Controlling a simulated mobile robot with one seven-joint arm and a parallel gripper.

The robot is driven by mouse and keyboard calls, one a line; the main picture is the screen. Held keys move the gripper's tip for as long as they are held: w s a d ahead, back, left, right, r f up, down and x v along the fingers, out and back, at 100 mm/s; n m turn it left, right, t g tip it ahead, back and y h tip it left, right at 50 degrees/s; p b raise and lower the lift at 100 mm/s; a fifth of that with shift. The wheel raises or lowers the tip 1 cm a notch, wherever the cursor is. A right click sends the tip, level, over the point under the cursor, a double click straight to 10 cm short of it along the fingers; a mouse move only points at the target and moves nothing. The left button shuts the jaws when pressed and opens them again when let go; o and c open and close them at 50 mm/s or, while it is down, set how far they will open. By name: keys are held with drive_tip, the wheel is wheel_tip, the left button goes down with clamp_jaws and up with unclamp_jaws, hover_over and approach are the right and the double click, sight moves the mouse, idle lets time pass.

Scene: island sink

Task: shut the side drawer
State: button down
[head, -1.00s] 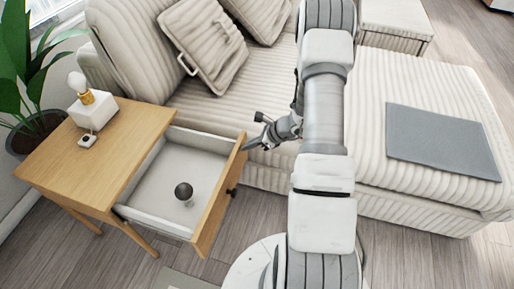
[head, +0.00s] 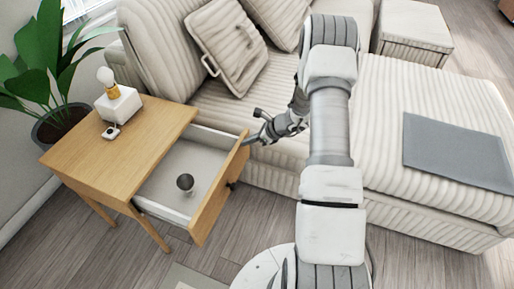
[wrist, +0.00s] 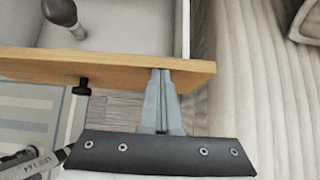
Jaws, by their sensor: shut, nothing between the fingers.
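The side drawer (head: 219,190) stands open out of the wooden side table (head: 118,150), its wooden front facing right. A dark rounded object on a stem (head: 185,183) is inside it. My gripper (head: 247,141) is at the far end of the drawer front, by its top edge. In the wrist view my gripper (wrist: 161,78) is shut with its fingertips at the outer face of the drawer front (wrist: 110,65); they look to be touching it. The dark knob (wrist: 82,87) is left of the fingers.
A striped sofa (head: 290,165) stands close behind and right of the drawer. A white lamp (head: 118,104) and a small white item (head: 111,132) are on the table top. A potted plant (head: 45,75) is behind the table. Wood floor lies in front.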

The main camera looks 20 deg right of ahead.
drive_tip(key=w+a, duration=1.3)
drive_tip(key=shift+w+a, duration=0.35)
drive_tip(key=shift+s+d, duration=0.1)
drive_tip(key=shift+d, duration=0.05)
